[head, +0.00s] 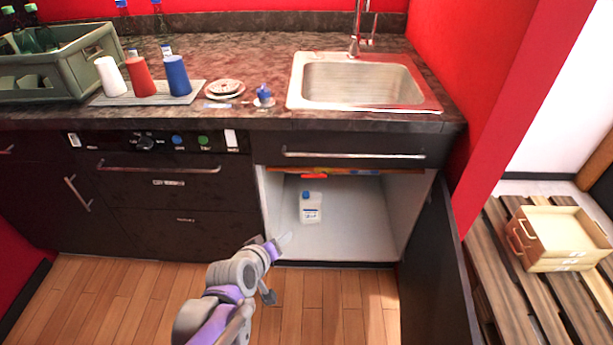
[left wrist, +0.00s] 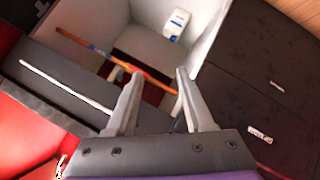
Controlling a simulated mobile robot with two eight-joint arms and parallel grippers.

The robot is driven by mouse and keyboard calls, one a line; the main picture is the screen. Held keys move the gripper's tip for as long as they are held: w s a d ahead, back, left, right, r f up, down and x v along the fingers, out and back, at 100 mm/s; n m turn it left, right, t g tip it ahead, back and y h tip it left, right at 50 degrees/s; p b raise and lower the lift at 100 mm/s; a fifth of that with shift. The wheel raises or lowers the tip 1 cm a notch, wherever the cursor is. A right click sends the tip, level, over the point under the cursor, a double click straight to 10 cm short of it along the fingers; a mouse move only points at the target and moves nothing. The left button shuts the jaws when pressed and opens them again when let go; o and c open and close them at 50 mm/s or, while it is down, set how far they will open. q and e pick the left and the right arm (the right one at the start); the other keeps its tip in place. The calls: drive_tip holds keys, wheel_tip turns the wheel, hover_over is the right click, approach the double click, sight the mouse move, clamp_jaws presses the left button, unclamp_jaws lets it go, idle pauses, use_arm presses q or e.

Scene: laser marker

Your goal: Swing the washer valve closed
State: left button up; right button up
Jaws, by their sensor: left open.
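The washer valve shows as a red handle (head: 314,176) on an orange-brown pipe (head: 370,171) that runs across the top of the open cabinet under the sink. In the left wrist view the red handle (left wrist: 152,76) and the pipe (left wrist: 88,45) appear beyond my fingers, with the handle lined up between the two tips. My left gripper (head: 281,243) is in front of the cabinet opening, low and to the left, apart from the valve. It is open and empty, its two fingers (left wrist: 158,73) spread. My right gripper is in neither view.
A white jug (head: 311,210) stands on the cabinet floor. The cabinet door (head: 436,275) hangs open on the right. Closed drawers (head: 180,195) lie to the left. Above are the countertop (head: 255,65) and sink (head: 360,82). A wooden pallet (head: 500,260) holds boxes at right.

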use_arm(q)
drive_tip(key=w+d+n+t+p, duration=0.3)
drive_tip(key=w+d+n+t, duration=0.15)
drive_tip(key=w, duration=0.95)
drive_tip(key=n+t+y+p, duration=0.2)
drive_tip(key=n+t+y, duration=0.1)
drive_tip(key=n, duration=0.6)
approach(306, 177)
drive_tip(key=w, duration=0.9)
drive_tip(key=shift+s, duration=0.1)
clamp_jaws()
